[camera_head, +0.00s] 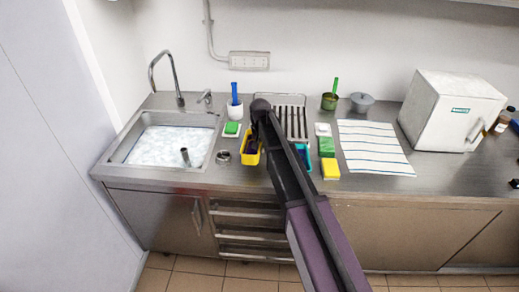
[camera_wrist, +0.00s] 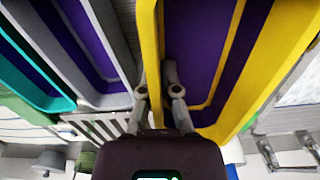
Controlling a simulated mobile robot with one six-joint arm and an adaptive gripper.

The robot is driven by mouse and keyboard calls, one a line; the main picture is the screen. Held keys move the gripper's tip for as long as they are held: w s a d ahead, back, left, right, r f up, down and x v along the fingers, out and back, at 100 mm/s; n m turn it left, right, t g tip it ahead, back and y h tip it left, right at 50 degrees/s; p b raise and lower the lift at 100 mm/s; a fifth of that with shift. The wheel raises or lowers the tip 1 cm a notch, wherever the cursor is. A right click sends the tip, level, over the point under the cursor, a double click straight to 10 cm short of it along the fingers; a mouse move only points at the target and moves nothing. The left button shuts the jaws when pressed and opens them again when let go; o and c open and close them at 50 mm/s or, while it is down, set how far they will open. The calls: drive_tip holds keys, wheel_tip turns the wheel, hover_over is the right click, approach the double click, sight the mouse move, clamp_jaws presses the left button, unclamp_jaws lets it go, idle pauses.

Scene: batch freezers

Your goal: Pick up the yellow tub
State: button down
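The yellow tub (camera_head: 250,157) stands on the steel counter in front of the wire rack, with a dark purple interior. In the wrist view its yellow wall (camera_wrist: 150,40) runs between my two fingers. My gripper (camera_wrist: 155,75) has one finger outside that wall and one inside the tub. The fingers converge and appear pressed against the wall on both sides. In the head view my gripper (camera_head: 258,118) is over the tub, and my arm hides part of the tub's right side. I cannot tell any gap between the tub and the counter.
A teal tub (camera_head: 303,153) and a grey-rimmed tub (camera_wrist: 108,60) are close by on one side. The sink (camera_head: 130,147), a green-and-white sponge (camera_head: 231,129) and a white cup (camera_head: 234,111) are left. Green and yellow (camera_head: 330,169) blocks and a striped cloth (camera_head: 372,147) lie right.

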drive_tip(key=shift+r+p, duration=1.8)
drive_tip(key=shift+r, duration=0.4)
drive_tip(key=shift+s, duration=0.1)
